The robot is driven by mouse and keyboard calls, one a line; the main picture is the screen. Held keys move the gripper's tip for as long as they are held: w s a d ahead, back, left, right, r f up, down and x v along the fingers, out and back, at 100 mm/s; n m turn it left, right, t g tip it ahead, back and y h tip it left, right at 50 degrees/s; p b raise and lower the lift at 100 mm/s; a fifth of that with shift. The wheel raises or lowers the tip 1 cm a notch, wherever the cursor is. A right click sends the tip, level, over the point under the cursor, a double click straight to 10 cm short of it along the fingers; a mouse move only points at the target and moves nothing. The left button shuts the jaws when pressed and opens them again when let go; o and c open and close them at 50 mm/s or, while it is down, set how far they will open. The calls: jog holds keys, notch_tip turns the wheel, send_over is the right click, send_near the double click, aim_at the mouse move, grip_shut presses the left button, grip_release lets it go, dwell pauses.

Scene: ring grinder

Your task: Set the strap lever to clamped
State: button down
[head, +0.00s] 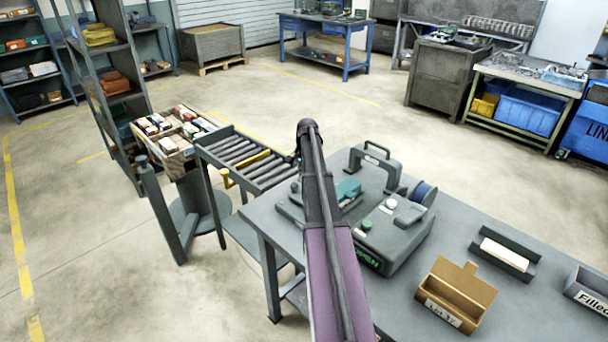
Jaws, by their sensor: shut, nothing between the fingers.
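A grey bench machine (395,248) stands on the grey worktable, with a dark arch (374,162) over it and a blue reel (424,194) at its right. Green letters on its front read as "OPEN", partly covered by my arm. A teal part (348,190) sits under the arch. A green knob (367,225) and a white knob (391,203) are on top. I cannot tell which part is the strap lever. My arm rises in front of the machine and hides its left middle.
A roller conveyor (243,158) with a yellow bar joins the table's left. A yellow-topped post part (226,177) stands beside it. A cardboard box (455,295), a tray with a white roll (505,254) and a "Filled" bin (590,290) are on the right. Open floor lies behind.

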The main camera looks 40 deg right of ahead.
jog(key=shift+s+a+r, duration=0.1)
jog(key=shift+s+a, duration=0.1)
jog(key=shift+a, duration=0.45)
jog(key=shift+a, duration=0.1)
jog(key=shift+w+a, duration=0.15)
jog(key=shift+a, duration=0.05)
jog(key=shift+d, duration=0.15)
